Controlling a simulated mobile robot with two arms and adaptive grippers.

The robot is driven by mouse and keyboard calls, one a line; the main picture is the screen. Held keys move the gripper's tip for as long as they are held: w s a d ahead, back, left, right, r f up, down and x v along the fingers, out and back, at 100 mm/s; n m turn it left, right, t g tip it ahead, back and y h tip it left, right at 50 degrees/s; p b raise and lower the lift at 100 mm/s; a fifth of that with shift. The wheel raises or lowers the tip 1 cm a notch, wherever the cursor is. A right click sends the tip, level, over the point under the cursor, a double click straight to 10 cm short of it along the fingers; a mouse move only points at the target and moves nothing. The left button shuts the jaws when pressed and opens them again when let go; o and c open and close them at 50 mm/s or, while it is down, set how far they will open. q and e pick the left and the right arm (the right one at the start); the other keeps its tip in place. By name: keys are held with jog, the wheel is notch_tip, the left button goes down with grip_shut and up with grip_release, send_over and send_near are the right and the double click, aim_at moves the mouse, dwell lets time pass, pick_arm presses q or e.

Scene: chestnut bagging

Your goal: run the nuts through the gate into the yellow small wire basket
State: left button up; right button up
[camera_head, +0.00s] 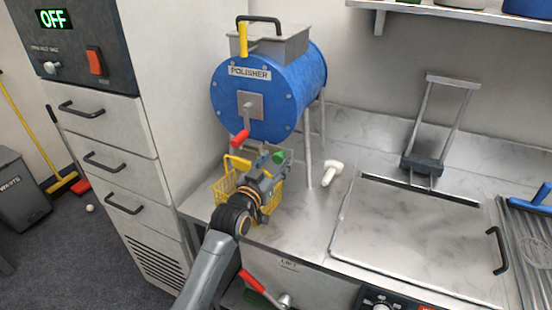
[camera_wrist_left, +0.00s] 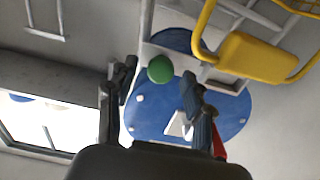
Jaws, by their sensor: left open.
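The blue polisher drum (camera_head: 262,92) stands on legs on the counter, with a grey hopper (camera_head: 272,42) on top and a red-handled crank (camera_head: 240,136) in front. A green knob (camera_head: 279,156) shows low under the drum. The yellow small wire basket (camera_head: 222,187) stands on the counter below it, partly hidden behind my arm. My left gripper (camera_head: 268,168) is open over the basket, close to the knob. In the left wrist view the green knob (camera_wrist_left: 160,69) lies between and beyond my fingers (camera_wrist_left: 158,88), and the basket's yellow grip (camera_wrist_left: 258,56) is at upper right. I see no nuts. My right gripper is out of view.
A white scoop-like item (camera_head: 332,172) lies on the counter right of the drum. A flat metal plate (camera_head: 415,235) with a black handle fills the counter further right. A tall cabinet (camera_head: 165,110) bounds the left side.

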pick_arm(q)
jog(key=shift+w+d, duration=0.2)
jog(key=shift+w, duration=0.35)
grip_shut()
